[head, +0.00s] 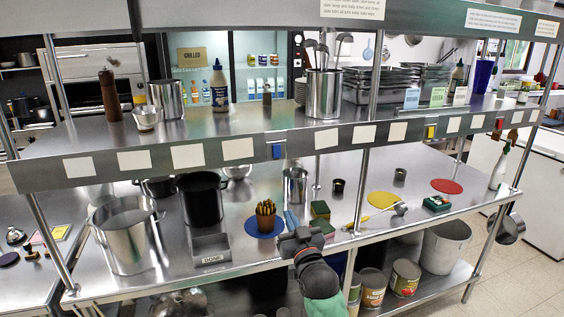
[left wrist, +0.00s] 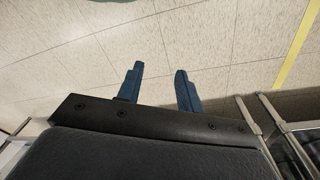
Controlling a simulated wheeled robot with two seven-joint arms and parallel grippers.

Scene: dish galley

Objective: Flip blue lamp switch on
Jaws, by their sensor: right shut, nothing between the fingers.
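The blue lamp switch (head: 277,151) is a small blue block on the front edge of the upper steel shelf, in the head view. Its on or off position is too small to tell. My right gripper (head: 291,217) is below it and slightly to the right, over the front part of the counter. Its blue fingers point up and are shut with nothing between them, clear of the switch. My left gripper shows only in the left wrist view (left wrist: 160,69), with its two blue fingers apart and empty above the tiled floor.
A yellow switch (head: 431,132) and a red switch (head: 499,124) sit further right on the same shelf edge. A brown cup of fries (head: 266,221) stands left of my right gripper, and green-topped sponges (head: 320,210) lie to its right. A shelf post (head: 358,190) rises nearby.

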